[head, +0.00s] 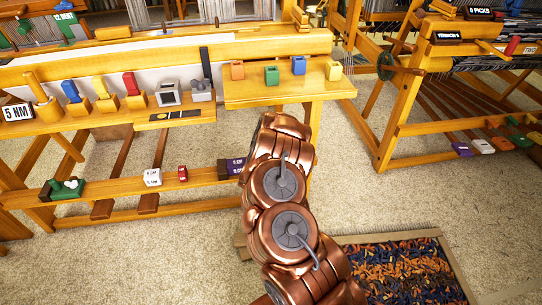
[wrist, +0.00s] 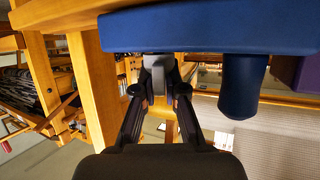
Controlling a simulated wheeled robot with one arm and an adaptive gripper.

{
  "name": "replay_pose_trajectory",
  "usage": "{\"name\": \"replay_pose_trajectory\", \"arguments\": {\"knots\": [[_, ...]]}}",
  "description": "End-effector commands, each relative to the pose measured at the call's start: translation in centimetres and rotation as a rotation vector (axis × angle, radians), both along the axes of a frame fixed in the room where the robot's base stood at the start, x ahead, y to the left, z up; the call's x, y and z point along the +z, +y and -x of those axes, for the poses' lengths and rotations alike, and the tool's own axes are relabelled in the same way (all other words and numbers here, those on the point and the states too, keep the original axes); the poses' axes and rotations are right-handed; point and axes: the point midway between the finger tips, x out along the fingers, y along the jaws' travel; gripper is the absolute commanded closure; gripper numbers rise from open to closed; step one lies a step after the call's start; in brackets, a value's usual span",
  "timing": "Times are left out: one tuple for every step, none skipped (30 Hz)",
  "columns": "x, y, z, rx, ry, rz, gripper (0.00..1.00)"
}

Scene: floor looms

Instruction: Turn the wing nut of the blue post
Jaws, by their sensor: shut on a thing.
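In the wrist view, a large blue body (wrist: 205,30) fills the top, with a blue round stub (wrist: 242,85) pointing down from it. I take it for the blue post, seen very close. A grey piece (wrist: 157,64), seemingly its wing nut, sits just below the blue body. My gripper (wrist: 157,90) is shut on this grey piece, with one dark finger on each side. The angle of the wing nut cannot be told. In the head view my copper arm hides the gripper and the wing nut.
A wooden shelf in the head view carries orange (head: 237,70), green (head: 272,75), blue (head: 298,66) and yellow (head: 333,71) blocks. A wooden loom stands at left and another at right. A tray of coloured scraps (head: 440,236) lies on the carpet; carpet between the looms is clear.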

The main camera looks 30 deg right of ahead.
Motion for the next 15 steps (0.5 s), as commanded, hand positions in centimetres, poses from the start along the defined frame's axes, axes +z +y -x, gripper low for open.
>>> {"name": "replay_pose_trajectory", "arguments": {"knots": [[0.21, 0.04, -0.14, -0.009, -0.003, 0.002, 1.0], [0.2, 0.07, -0.15, -0.013, -0.003, 0.002, 1.0], [0.19, 0.08, -0.15, -0.02, -0.003, 0.001, 1.0], [0.17, 0.05, -0.13, -0.025, -0.003, 0.001, 1.0], [0.18, 0.02, -0.12, -0.03, -0.003, 0.001, 1.0], [0.18, -0.01, -0.12, -0.033, -0.004, 0.001, 1.0], [0.18, -0.01, -0.12, -0.036, -0.004, 0.0, 1.0], [0.17, -0.02, -0.13, -0.038, -0.004, 0.0, 1.0], [0.18, -0.03, -0.14, -0.04, -0.003, 0.001, 1.0], [0.18, -0.04, -0.13, -0.041, -0.004, 0.001, 1.0], [0.18, -0.05, -0.14, -0.042, -0.004, 0.001, 1.0], [0.18, -0.05, -0.14, -0.043, -0.004, 0.0, 1.0], [0.18, -0.05, -0.14, -0.043, -0.005, 0.001, 1.0], [0.18, -0.05, -0.15, -0.043, -0.005, 0.001, 1.0], [0.18, -0.05, -0.15, -0.043, -0.005, 0.001, 1.0]]}}
